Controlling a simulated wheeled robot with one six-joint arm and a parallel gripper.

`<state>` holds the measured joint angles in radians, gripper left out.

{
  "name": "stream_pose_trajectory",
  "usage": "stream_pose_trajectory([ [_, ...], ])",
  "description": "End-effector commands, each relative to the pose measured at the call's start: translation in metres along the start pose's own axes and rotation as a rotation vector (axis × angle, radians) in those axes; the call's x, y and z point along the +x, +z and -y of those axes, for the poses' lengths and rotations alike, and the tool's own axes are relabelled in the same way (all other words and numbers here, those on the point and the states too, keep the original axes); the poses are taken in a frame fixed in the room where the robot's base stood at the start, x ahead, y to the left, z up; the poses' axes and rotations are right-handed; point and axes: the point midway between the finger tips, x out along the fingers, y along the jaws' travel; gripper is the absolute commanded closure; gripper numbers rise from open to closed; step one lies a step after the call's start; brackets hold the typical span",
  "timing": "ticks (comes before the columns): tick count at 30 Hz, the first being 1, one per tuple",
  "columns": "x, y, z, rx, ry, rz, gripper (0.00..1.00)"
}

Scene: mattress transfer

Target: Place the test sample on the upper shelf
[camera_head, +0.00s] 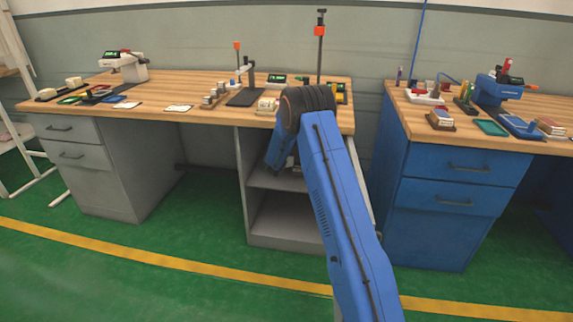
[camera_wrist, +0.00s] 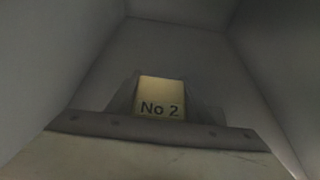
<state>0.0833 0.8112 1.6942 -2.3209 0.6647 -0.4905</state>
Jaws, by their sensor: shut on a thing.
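The test sample, a yellowish block marked "No 2" (camera_wrist: 160,97), shows in the middle of the wrist view. My gripper (camera_wrist: 161,84) is around it, with a dark grey finger on each side. The block is inside a dim grey compartment. In the head view my blue arm reaches into the open shelf unit under the right end of the left workbench. The upper shelf (camera_head: 267,180) shows partly behind my arm. My gripper and the block are hidden there by the arm. I cannot tell whether the block touches the shelf.
Grey compartment walls (camera_wrist: 75,60) stand close on both sides in the wrist view. The lower compartment (camera_head: 285,220) looks empty. The wooden workbench top (camera_head: 205,85) above holds several small items. A blue drawer cabinet (camera_head: 455,190) stands to the right.

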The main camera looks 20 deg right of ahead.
Motion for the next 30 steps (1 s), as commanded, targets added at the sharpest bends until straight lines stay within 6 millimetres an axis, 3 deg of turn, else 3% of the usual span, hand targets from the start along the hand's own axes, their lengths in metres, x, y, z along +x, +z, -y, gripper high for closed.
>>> stream_pose_trajectory([
  [12,0.015,-0.036,0.0,0.0,-0.001,0.0,0.79],
  [25,0.017,-0.042,0.0,0.0,-0.001,0.0,0.79],
  [26,0.017,-0.041,0.0,0.001,-0.001,0.0,0.46],
  [27,0.017,-0.041,0.0,0.0,-0.001,0.0,0.37],
  [30,0.017,-0.041,0.0,0.001,-0.001,0.0,0.35],
])
